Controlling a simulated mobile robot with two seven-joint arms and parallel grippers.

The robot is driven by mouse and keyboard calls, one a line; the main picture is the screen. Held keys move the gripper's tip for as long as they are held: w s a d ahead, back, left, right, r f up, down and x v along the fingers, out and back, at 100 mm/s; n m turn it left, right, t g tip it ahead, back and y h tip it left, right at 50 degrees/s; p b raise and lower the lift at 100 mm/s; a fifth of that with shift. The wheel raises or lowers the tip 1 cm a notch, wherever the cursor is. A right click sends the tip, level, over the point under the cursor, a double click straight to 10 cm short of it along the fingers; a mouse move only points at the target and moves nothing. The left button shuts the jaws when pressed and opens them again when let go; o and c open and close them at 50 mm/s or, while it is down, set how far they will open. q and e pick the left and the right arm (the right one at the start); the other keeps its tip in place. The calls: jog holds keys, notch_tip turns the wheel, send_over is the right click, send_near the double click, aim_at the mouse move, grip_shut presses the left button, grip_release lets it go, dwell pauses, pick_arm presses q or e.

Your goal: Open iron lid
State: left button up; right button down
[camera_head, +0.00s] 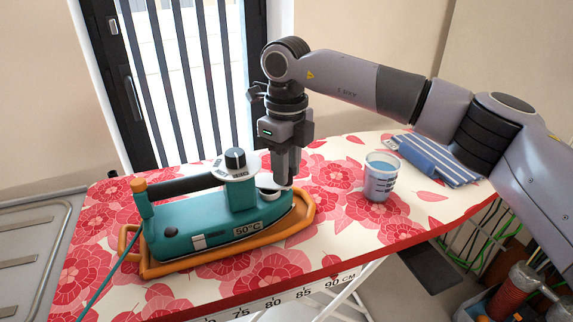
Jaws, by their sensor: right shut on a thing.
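A teal iron (210,229) lies on an orange tray (180,268) on the ironing board, with a black handle, a black knob on top and a "50°C" label. Its lid (268,188) is a small pale round piece at the right end of the iron's top. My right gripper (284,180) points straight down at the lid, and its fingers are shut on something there. The fingers hide part of the lid, so how far it is raised is unclear. My left gripper is not in view.
A measuring cup (380,180) with bluish liquid stands right of the iron. A folded blue striped cloth (438,160) lies behind it. The floral ironing board (345,235) has free room at its front right. A teal cord (107,275) runs off the left.

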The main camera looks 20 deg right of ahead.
jog(key=m, duration=0.5)
jog(key=shift+m, duration=2.5)
jog(key=c, duration=0.9)
grip_release()
jog(key=shift+r+b, duration=0.3)
jog(key=shift+r, duration=3.3)
jog(key=shift+s, duration=0.1)
